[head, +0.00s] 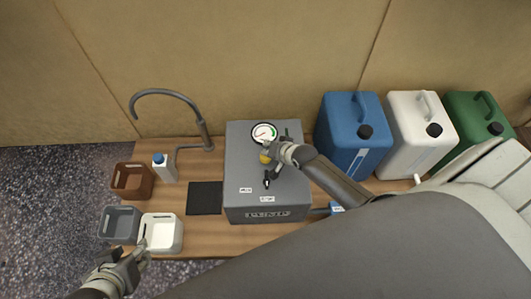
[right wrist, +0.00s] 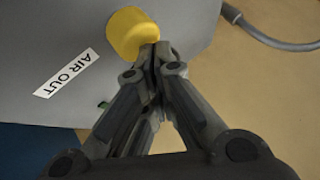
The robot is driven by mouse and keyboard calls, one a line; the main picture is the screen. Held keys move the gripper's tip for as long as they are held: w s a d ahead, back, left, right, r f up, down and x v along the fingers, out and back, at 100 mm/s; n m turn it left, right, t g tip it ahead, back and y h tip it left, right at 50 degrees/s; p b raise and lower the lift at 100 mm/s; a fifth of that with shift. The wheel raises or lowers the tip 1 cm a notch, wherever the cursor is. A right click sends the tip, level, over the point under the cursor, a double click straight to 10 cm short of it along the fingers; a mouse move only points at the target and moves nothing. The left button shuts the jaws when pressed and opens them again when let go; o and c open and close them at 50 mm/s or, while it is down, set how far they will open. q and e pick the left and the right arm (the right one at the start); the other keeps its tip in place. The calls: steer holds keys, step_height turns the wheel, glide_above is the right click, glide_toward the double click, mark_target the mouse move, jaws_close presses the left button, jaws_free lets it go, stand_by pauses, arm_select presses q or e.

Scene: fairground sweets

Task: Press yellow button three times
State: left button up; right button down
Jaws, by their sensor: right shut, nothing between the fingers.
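The yellow button (head: 265,158) is on the top of the grey pump box (head: 240,150), below a round gauge. In the right wrist view the yellow button (right wrist: 130,32) is a round knob beside a label reading AIR OUT. My right gripper (head: 272,154) is shut and empty. Its fingertips (right wrist: 153,50) overlap the edge of the button in the right wrist view; whether they touch it I cannot tell. My left gripper (head: 143,247) is at the lower left by the white container, far from the button; its finger state is unclear.
Blue (head: 350,145), white (head: 415,140) and green canisters (head: 480,122) stand right of the box. A grey tap (head: 203,130), a carton (head: 164,170), a brown bin (head: 128,190), a grey bin (head: 118,228) and a white bin (head: 172,240) stand left. A black mat (head: 205,198) lies beside the box.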

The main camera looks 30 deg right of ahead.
arm_select(q)
steer(key=shift+w+d+r+t+h+b, duration=0.15)
steer(key=shift+w+r+t, duration=0.15)
steer(key=shift+w, duration=0.25)
steer(key=shift+w+d+r+t+h+b, duration=0.1)
steer(key=shift+w+d+r+t, duration=0.15)
steer(key=shift+w, duration=0.3)
steer(key=shift+w+d+r+t+h+b, duration=0.1)
steer(key=shift+w+r+t, duration=0.2)
steer(key=shift+w, duration=0.25)
arm_select(e)
steer(key=shift+s+f, duration=0.1)
steer(key=shift+f, duration=0.6)
stand_by(1.0)
arm_select(q)
steer(key=shift+s, duration=0.1)
arm_select(e)
steer(key=shift+r+p, duration=0.95)
steer(key=shift+p, duration=0.05)
arm_select(q)
steer(key=s+a+f+g+y, duration=0.1)
steer(key=s+g, duration=0.3)
steer(key=s, duration=0.4)
steer(key=shift+s+a+f+p, duration=0.35)
steer(key=shift+a+f, duration=0.2)
steer(key=shift+a, duration=0.3)
arm_select(e)
steer(key=shift+r, duration=0.4)
